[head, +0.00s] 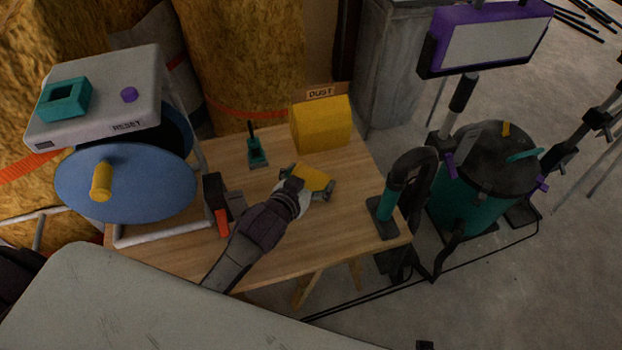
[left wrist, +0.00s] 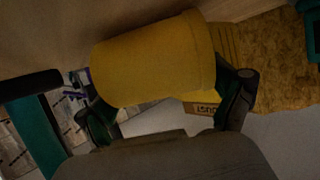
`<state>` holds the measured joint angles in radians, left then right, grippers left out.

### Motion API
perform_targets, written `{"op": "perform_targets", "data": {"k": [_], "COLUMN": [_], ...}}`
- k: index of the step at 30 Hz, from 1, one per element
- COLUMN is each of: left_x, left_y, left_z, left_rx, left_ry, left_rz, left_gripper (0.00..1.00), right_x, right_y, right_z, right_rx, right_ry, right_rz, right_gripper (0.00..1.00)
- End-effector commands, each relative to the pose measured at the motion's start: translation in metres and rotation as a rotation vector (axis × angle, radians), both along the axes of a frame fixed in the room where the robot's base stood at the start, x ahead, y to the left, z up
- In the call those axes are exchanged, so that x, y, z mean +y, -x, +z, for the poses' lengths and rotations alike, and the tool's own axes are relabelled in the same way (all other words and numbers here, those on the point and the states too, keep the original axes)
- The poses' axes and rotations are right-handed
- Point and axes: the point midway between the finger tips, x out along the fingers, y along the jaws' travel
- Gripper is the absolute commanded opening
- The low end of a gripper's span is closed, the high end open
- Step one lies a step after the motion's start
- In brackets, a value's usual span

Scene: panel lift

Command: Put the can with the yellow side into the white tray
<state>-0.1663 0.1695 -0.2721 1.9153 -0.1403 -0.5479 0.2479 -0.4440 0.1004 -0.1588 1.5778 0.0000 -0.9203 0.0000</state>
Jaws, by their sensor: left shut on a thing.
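My left gripper (head: 309,180) reaches over the middle of the wooden table from the lower left. It is shut on a yellow can-shaped thing (head: 316,175), whose top edge shows between the fingers. In the left wrist view the yellow can (left wrist: 155,58) lies between the two dark fingers, which touch its sides. Its yellow side faces the camera, and its other sides are hidden. I cannot tell whether it touches the table. No white tray can be made out. My right gripper is not in view.
A blue disc machine (head: 125,185) stands left. Bare wood lies right of the gripper.

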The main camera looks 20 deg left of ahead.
Motion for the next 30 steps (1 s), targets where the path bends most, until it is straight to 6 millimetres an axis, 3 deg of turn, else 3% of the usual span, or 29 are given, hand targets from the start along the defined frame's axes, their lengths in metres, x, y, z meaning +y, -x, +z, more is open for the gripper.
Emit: {"op": "perform_targets", "data": {"k": [11, 12, 13, 25, 30], "left_x": [0.000, 0.000, 0.000, 0.000, 0.004], "left_y": [0.000, 0.000, 0.000, 0.001, 0.025], "left_z": [-0.003, -0.004, -0.004, 0.001, 0.010], "left_rx": [-0.003, 0.000, 0.000, -0.001, 0.001], "left_ry": [0.001, 0.000, 0.000, 0.000, 0.000], "left_rz": [0.000, 0.000, 0.000, 0.000, 0.000], "left_gripper": [0.46, 0.96, 1.00, 1.00, 1.00], "right_x": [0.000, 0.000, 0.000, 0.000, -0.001], "right_y": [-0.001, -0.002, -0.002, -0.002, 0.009], "right_z": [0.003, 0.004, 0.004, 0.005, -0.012], "right_rx": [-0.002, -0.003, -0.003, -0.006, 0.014], "right_ry": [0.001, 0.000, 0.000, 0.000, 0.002], "right_rz": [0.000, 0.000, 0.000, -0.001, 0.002], "right_gripper": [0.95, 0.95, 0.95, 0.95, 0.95]}}
